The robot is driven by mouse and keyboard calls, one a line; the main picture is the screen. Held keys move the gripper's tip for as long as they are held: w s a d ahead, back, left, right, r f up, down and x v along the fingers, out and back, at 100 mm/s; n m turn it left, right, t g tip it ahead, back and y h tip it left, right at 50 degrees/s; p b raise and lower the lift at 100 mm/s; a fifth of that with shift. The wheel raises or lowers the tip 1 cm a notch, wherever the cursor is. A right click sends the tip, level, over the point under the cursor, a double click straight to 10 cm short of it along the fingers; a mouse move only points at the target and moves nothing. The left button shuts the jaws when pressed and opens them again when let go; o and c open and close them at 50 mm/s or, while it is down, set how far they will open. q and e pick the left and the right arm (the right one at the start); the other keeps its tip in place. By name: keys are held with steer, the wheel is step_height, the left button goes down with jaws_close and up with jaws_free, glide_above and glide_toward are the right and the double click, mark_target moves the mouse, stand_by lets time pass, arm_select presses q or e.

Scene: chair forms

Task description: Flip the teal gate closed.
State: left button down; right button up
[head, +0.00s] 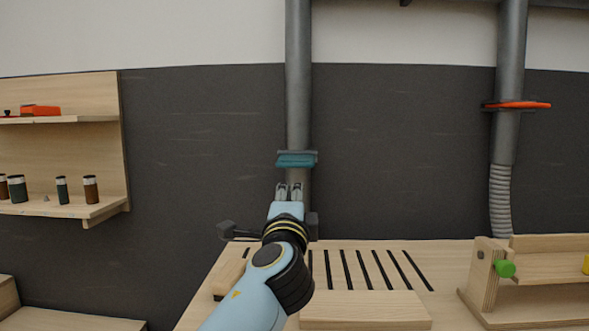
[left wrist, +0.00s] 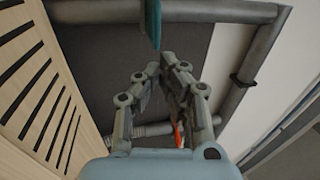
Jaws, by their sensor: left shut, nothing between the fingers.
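The teal gate (head: 296,160) is a small flat plate with a grey bracket on the vertical grey pipe (head: 298,90) in the middle of the head view. My left gripper (head: 289,188) is just below the gate, pointing up at it, with its fingers shut and empty. In the left wrist view, the teal gate (left wrist: 154,25) shows almost edge-on at the top, just beyond the fingertips of my left gripper (left wrist: 162,70). A small gap seems to separate them; I cannot tell whether they touch. My right gripper is not in view.
A slatted wooden bench (head: 370,272) lies below the pipe. A second pipe with an orange gate (head: 518,104) stands at the right, above a wooden fixture with a green knob (head: 505,268). Wooden shelves (head: 60,118) with several jars hang at the left.

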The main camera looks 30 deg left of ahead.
arm_select(q)
steer(key=p, duration=0.1)
glide_toward(295, 165)
steer(key=p+x, duration=0.1)
steer(key=x, duration=0.5)
steer(key=shift+w+a+r, duration=0.2)
steer(key=shift+w+a, duration=0.15)
steer(key=shift+w, duration=0.1)
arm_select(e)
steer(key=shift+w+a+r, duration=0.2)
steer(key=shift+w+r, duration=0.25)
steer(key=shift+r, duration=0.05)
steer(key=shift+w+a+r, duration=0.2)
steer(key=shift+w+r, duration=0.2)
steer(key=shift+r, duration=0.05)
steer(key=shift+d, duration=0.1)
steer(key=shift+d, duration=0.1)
